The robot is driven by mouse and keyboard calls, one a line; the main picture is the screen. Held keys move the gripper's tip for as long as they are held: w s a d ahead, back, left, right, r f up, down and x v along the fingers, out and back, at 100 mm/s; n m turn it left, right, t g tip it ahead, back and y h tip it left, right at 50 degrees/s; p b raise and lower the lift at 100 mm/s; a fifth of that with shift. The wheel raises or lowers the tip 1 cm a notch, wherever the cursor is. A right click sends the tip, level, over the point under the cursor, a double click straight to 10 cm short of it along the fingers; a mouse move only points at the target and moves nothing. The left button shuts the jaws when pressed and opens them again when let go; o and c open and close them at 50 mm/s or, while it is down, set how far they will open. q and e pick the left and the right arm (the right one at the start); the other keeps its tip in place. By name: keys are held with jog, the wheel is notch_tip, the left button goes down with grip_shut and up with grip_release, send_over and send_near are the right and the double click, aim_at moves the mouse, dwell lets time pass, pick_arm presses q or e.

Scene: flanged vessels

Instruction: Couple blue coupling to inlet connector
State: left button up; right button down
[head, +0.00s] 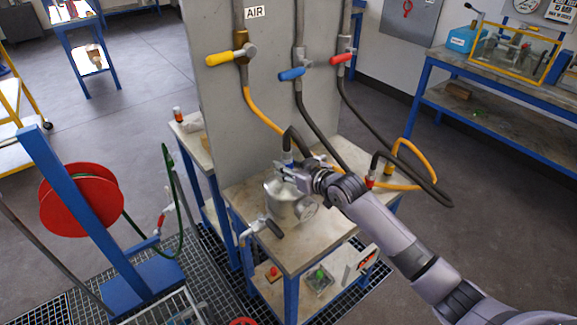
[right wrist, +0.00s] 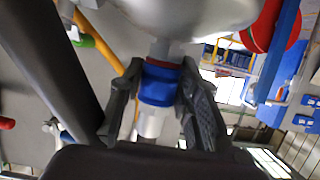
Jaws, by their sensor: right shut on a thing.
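The blue coupling (head: 288,157) sits at the end of a dark hose, above the top of the metal vessel (head: 283,208) on the bench. My right gripper (head: 284,172) reaches in from the right at that height. In the right wrist view its two fingers (right wrist: 160,105) are shut on the blue coupling (right wrist: 160,84), one on each side. A pale metal stub (right wrist: 160,48), apparently the inlet connector, comes from the vessel (right wrist: 190,18) in line with the coupling. A thin red band shows between them. I cannot tell whether they are locked. My left gripper is not in view.
A grey panel behind the bench carries the yellow (head: 225,57), blue (head: 292,74) and red (head: 341,60) valve handles. Orange and dark hoses hang across the bench, with a red coupling (head: 370,181) at right. A red hose reel (head: 80,200) stands left.

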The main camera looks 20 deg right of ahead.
jog(key=c, duration=1.1)
grip_release()
jog(key=shift+f, duration=0.1)
jog(key=shift+s, duration=0.15)
